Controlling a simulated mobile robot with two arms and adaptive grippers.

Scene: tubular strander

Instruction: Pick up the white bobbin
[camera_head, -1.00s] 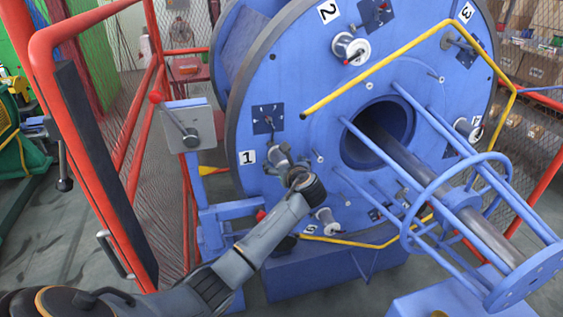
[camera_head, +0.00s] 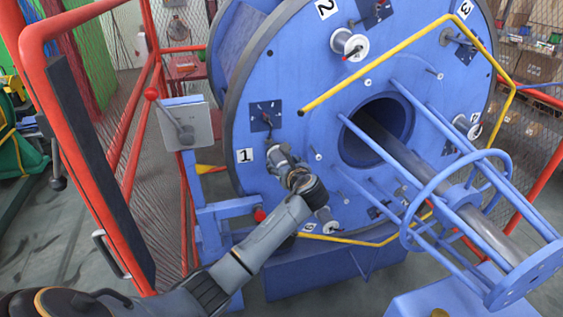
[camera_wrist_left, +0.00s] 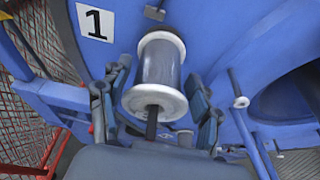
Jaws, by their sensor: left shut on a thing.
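The white bobbin (camera_wrist_left: 158,75), with pale flanges and a grey wound middle, is in the left wrist view below the number 1 label (camera_wrist_left: 94,22). A dark pin shows at its near end. My left gripper (camera_wrist_left: 157,92) has a finger on each side of the bobbin and is shut on it. In the head view my left gripper (camera_head: 279,155) is at the blue disc's face (camera_head: 300,100), below its dark square plate (camera_head: 265,116), and largely hides the bobbin. I cannot tell whether the bobbin is clear of the disc. My right gripper is not in view.
Other bobbins sit on the disc near number 2 (camera_head: 349,44), at the right (camera_head: 466,125) and at the bottom (camera_head: 327,220). A yellow bar (camera_head: 375,62), a blue tubular cage (camera_head: 450,215) and a red fence (camera_head: 130,150) surround the work area.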

